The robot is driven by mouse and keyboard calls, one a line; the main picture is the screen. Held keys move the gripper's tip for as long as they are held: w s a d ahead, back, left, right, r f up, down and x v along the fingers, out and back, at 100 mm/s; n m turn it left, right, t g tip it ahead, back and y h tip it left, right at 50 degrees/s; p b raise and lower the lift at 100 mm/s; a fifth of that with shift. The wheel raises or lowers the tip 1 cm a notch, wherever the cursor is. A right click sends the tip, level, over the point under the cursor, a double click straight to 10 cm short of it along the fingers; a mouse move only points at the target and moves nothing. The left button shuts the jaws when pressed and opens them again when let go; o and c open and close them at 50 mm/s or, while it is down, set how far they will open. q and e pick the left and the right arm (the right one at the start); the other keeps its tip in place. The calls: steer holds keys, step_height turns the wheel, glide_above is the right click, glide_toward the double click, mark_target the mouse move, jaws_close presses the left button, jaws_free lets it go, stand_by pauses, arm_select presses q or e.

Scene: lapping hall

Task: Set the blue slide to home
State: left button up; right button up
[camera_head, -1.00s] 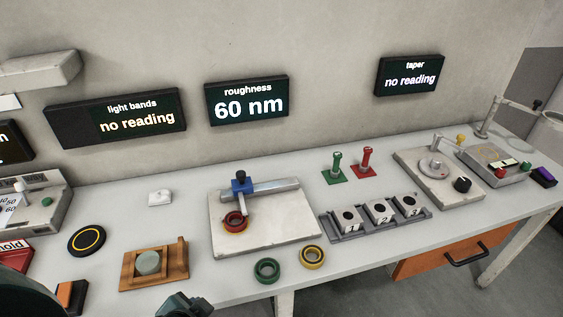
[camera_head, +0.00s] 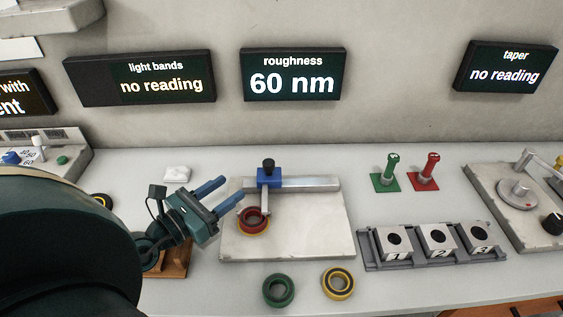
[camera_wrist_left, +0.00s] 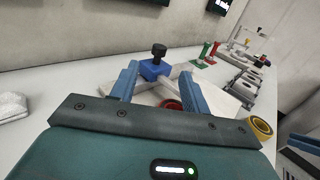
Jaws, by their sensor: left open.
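The blue slide (camera_head: 269,178) with a black knob on top sits on a metal rail (camera_head: 315,184) at the back of a pale plate (camera_head: 318,238). It stands near the left end of the rail. A red ring (camera_head: 252,220) lies on the plate below the slide, under a metal arm. My left gripper (camera_head: 219,194) is open, with two blue fingers pointing at the slide from the left and apart from it. In the left wrist view the blue slide (camera_wrist_left: 154,69) shows between the fingertips, farther off.
A green ring (camera_head: 278,290) and a yellow ring (camera_head: 338,283) lie in front of the plate. To the right are a rack (camera_head: 438,262) of numbered blocks and green (camera_head: 387,180) and red (camera_head: 426,178) posts. A small white block (camera_head: 177,173) lies behind my gripper.

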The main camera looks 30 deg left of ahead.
mark_target(265, 164)
arm_select(q)
steer(key=shift+x, duration=1.1)
steer(key=p+x, duration=0.1)
steer(key=x, duration=0.8)
steer(key=shift+d, duration=0.1)
steer(key=shift+x, duration=1)
steer(key=shift+f, duration=0.2)
jaws_close()
